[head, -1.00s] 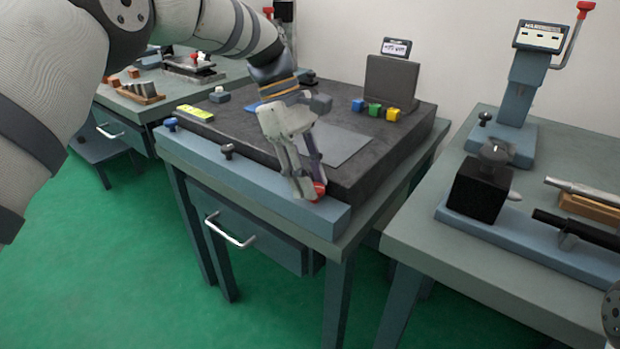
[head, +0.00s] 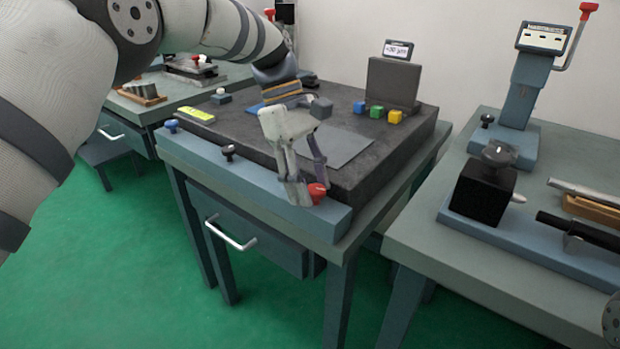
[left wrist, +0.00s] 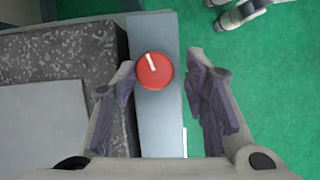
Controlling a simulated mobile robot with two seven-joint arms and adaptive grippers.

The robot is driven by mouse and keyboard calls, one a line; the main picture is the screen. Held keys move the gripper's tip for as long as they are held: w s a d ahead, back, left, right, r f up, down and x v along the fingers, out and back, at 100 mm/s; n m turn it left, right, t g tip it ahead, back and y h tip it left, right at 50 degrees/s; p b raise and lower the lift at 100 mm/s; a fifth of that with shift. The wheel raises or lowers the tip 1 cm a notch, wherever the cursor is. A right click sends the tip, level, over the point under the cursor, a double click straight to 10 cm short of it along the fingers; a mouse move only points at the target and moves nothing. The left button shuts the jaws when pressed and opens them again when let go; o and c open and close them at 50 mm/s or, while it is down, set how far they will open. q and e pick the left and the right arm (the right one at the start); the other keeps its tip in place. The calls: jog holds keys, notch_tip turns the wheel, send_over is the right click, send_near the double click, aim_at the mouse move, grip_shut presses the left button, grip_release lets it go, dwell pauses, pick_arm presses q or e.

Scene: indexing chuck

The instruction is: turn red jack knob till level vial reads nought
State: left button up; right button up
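The red jack knob (head: 317,192) is on the front blue rail of the dark stone plate, near its right corner. In the left wrist view the knob (left wrist: 154,71) is a round red disc with a white pointer line tilted slightly left of straight up. My left gripper (head: 309,190) is open, with its fingers on either side of the knob. In the left wrist view there is a clear gap on the right; the left fingertip is very close. The yellow-green level vial (head: 195,114) lies at the plate's left end; its bubble is too small to read.
Two dark knobs, one blue-topped (head: 171,126) and one black (head: 228,151), sit along the same rail. Blue, green and yellow blocks (head: 377,112) stand by a grey block. A small display (head: 398,49) is behind it. Another bench stands right.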

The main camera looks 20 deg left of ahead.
pick_arm(q)
jog(key=shift+w+r, duration=0.3)
jog(key=shift+w+r, duration=0.1)
jog(key=shift+r, duration=0.1)
jog(key=s+v, duration=0.1)
jog(key=v, duration=0.6)
jog(key=shift+w, duration=0.25)
jog(key=shift+a, duration=0.1)
